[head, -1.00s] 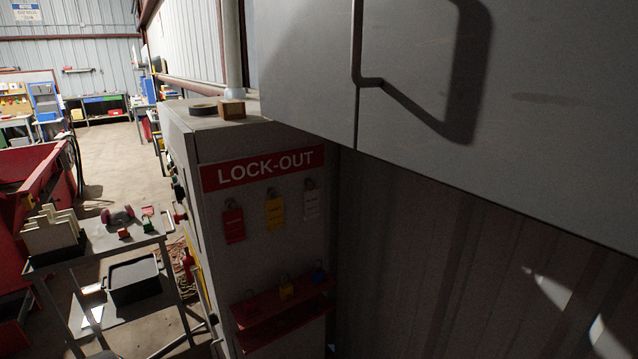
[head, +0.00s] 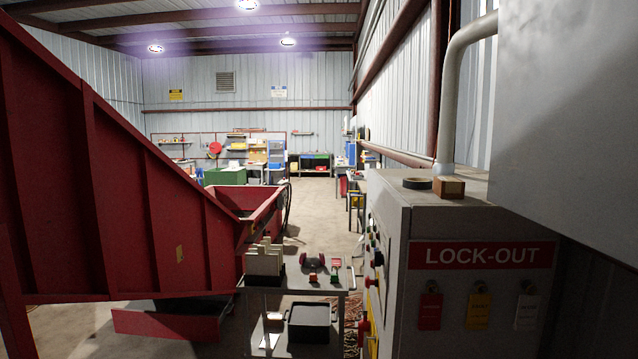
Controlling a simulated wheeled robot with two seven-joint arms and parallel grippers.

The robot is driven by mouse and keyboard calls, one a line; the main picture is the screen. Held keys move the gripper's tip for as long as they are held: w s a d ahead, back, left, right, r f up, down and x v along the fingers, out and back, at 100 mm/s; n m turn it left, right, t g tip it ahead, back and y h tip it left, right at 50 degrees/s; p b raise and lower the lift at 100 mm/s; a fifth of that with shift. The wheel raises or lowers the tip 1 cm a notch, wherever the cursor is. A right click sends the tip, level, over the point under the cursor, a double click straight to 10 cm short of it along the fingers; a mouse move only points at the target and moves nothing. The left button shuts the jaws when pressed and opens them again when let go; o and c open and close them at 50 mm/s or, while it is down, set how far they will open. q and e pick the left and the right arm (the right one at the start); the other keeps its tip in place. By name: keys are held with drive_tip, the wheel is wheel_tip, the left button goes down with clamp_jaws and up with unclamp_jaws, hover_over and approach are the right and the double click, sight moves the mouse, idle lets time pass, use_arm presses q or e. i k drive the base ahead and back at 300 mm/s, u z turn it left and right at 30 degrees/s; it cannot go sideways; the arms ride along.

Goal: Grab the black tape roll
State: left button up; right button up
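The black tape roll (head: 417,183) lies flat on top of the grey control cabinet (head: 395,225), near its front left part. A small brown wooden block (head: 448,187) sits right beside it on the right. Neither of my grippers shows in the head view, so whether they are open or shut cannot be seen.
A grey cart (head: 300,281) with small parts stands left of the cabinet, with a black bin (head: 309,322) on its lower shelf. A large red hopper (head: 120,200) fills the left. A grey wall cabinet (head: 570,120) overhangs at right. Bare floor (head: 312,205) runs down the middle.

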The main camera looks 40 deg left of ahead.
sight(412, 182)
drive_tip(key=u, duration=0.2)
drive_tip(key=k, duration=1.35)
drive_tip(key=u, duration=0.05)
drive_tip(key=i, duration=0.55)
drive_tip(key=u, duration=1.05)
drive_tip(key=i, duration=1.45)
drive_tip(key=z, duration=1)
drive_tip(key=i, duration=0.6)
drive_tip(key=z, duration=0.6)
